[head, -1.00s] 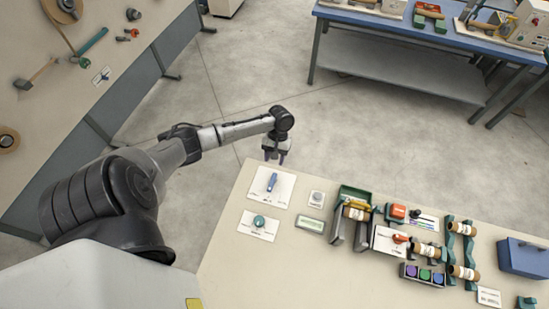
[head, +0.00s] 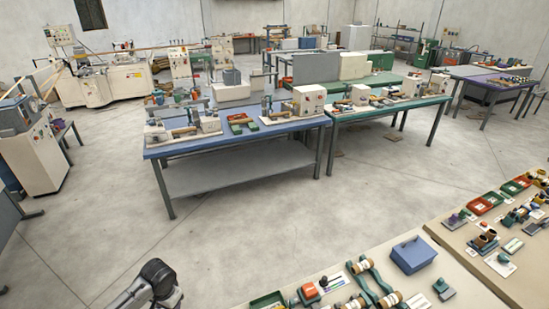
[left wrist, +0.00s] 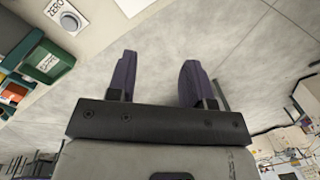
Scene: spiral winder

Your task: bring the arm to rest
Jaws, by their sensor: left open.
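My left gripper (left wrist: 156,76) is open and empty in the left wrist view, its two dark purple fingers apart over bare grey floor. In the head view only a dark joint of my left arm shows at the bottom edge; the gripper itself is out of that picture. In the left wrist view the near bench top (left wrist: 100,45) lies to the upper left, apart from the fingers. My right gripper is in neither view.
In the head view the near bench (head: 462,283) fills the lower right, with a blue box (head: 413,255) and cardboard spools on it. A blue-topped bench (head: 255,133) stands further back. Open floor (head: 270,225) lies between them.

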